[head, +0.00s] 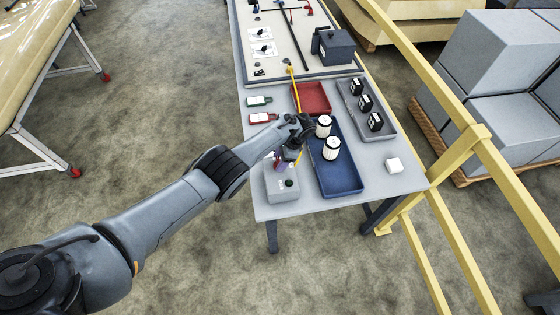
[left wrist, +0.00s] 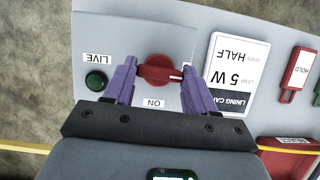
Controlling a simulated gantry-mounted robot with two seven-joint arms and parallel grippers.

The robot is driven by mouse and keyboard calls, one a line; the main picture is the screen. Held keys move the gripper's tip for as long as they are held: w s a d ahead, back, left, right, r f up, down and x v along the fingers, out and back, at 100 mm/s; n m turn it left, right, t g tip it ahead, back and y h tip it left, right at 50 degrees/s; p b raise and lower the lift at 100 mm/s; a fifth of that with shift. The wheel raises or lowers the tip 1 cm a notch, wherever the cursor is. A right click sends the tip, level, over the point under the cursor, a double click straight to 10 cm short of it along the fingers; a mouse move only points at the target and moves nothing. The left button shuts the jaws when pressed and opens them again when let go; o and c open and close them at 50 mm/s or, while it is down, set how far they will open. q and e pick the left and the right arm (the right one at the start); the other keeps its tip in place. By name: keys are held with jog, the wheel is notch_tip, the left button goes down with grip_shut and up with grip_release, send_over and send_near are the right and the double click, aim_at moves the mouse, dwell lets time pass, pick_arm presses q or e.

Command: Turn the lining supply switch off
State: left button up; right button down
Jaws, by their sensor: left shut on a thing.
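The lining supply box (head: 283,186) is a grey box at the near left corner of the trolley top. Its red rotary switch (left wrist: 158,68) shows in the left wrist view, with a white mark at its right end. An upside-down ON label (left wrist: 155,103) lies below the switch. A dark green lamp (left wrist: 96,81) sits left of it under a LIVE label. My left gripper (head: 284,160) is over the box; its purple fingers (left wrist: 158,80) are shut on the red switch, one at each side. No OFF label is visible. My right gripper is not in view.
A blue tray (head: 340,188) with two white cylinders stands right of the box. A red tray (head: 311,98), a grey tray (head: 386,131) with black blocks, and a yellow cord (head: 294,85) are farther back. A yellow rail (head: 455,155) runs along the right.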

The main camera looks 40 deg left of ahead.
pick_arm(q)
jog(key=shift+n, duration=0.3)
jog(key=o, duration=1)
jog(key=shift+o, duration=0.2)
jog(key=p+v, duration=0.2)
jog(key=v, duration=0.8)
jog(key=shift+w+r, duration=0.3)
jog(key=shift+r, duration=0.05)
